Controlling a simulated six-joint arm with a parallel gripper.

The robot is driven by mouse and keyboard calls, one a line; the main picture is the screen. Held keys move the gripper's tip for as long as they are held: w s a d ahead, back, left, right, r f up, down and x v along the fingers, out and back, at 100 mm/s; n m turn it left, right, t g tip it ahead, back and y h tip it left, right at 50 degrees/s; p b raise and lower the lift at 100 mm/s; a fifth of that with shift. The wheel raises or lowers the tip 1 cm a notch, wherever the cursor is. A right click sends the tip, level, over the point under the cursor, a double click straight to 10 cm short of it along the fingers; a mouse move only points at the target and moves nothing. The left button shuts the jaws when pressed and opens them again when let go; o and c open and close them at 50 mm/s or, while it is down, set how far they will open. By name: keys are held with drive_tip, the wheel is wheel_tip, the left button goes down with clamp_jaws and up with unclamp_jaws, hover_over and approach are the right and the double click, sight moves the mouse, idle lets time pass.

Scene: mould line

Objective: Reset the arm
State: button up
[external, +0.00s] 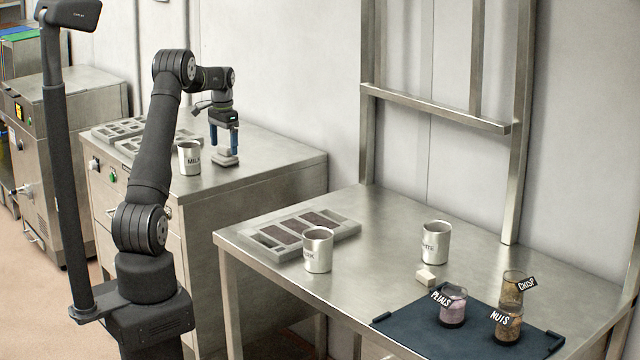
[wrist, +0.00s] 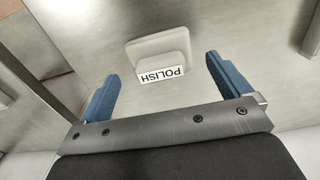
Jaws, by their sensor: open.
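My gripper (external: 226,137) has blue fingers and is above the steel cabinet top at the back left in the external view. It also shows in the wrist view (wrist: 160,88), with its fingers spread apart and nothing between their tips. A pale block labelled POLISH (wrist: 160,60) stands on a light base just beyond the fingers, apart from them. In the external view the same block (external: 226,156) sits on the cabinet top under my gripper. My arm reaches over from its base at the left.
A cup marked MILK (external: 189,160) and grey moulds (external: 120,130) are on the cabinet (external: 275,160). A metal frame rises behind.

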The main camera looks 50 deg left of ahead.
wheel_tip(320, 180, down, 2)
drive_tip(key=shift+f, duration=0.1)
wheel_tip(320, 180, up, 5)
drive_tip(key=shift+f, duration=0.2)
drive_tip(key=w+d+r, duration=0.1)
drive_tip(key=d+r, duration=0.6)
drive_tip(key=d, duration=0.5)
drive_tip(key=w+d+f+m, duration=0.1)
drive_tip(key=w+d+m, duration=0.15)
drive_tip(key=d, duration=0.75)
drive_tip(key=w+d+m, duration=0.1)
drive_tip(key=w+d, duration=0.2)
drive_tip(key=d, duration=0.6)
drive_tip(key=s+d+m, duration=0.2)
drive_tip(key=s+d, duration=0.1)
drive_tip(key=d, duration=0.8)
drive_tip(key=s+d+f+m, duration=0.1)
drive_tip(key=s+d+m, duration=0.2)
drive_tip(key=d, duration=0.9)
drive_tip(key=s+d+f+m, duration=0.1)
drive_tip(key=s+d+m, duration=0.1)
drive_tip(key=d, duration=1)
drive_tip(key=shift+s+d+m, duration=0.15)
drive_tip(key=shift+s+m, duration=0.2)
drive_tip(key=shift+s, duration=0.05)
drive_tip(key=shift+o, duration=0.6)
